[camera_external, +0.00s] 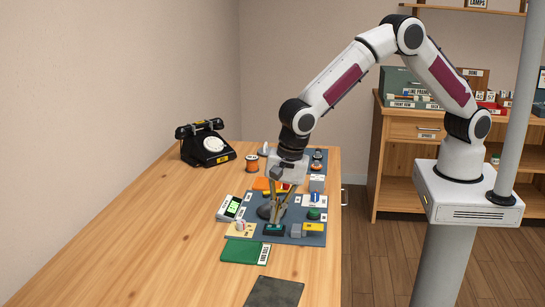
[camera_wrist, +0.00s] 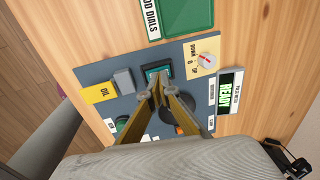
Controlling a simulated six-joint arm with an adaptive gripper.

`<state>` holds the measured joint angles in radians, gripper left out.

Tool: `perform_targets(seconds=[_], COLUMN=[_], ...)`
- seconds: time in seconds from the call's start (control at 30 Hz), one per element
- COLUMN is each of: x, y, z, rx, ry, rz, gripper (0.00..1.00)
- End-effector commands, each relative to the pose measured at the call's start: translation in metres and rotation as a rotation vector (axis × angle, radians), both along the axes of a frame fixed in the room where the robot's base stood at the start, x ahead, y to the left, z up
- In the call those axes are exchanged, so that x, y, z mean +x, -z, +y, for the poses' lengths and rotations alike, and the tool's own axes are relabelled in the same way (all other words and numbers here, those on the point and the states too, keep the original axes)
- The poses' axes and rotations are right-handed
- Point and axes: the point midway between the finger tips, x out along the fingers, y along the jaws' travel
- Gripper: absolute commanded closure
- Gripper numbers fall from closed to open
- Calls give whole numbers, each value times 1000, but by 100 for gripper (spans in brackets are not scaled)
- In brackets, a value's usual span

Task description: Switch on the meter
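The meter (camera_external: 230,208) is a pale box with a lit green screen, left of the blue-grey mat on the bench. In the wrist view the meter (camera_wrist: 229,92) is at the right, and its screen reads READY. A teal rocker switch in a dark housing (camera_wrist: 157,69) sits on the mat; it also shows in the external view (camera_external: 273,230). My gripper (camera_wrist: 157,80) points down with its fingertips together at the near edge of the rocker, empty. I cannot tell whether they touch it. The fingers hide part of the housing.
Beside the rocker are a grey block (camera_wrist: 123,81), a yellow OIL block (camera_wrist: 99,92) and a cream plate with a round knob (camera_wrist: 205,60). A green booklet (camera_external: 241,250) and a dark pad (camera_external: 274,291) lie in front. A black dial phone (camera_external: 207,143) stands behind.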

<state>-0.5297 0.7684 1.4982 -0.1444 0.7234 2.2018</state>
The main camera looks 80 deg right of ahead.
Motion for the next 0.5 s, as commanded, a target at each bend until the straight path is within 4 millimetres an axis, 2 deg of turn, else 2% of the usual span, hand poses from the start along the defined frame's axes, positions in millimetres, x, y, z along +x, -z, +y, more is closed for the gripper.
perform_targets(seconds=[0.5], x=[-10], y=[-77], z=[1], rx=[6], ry=[-1], rz=[-14], gripper=[100])
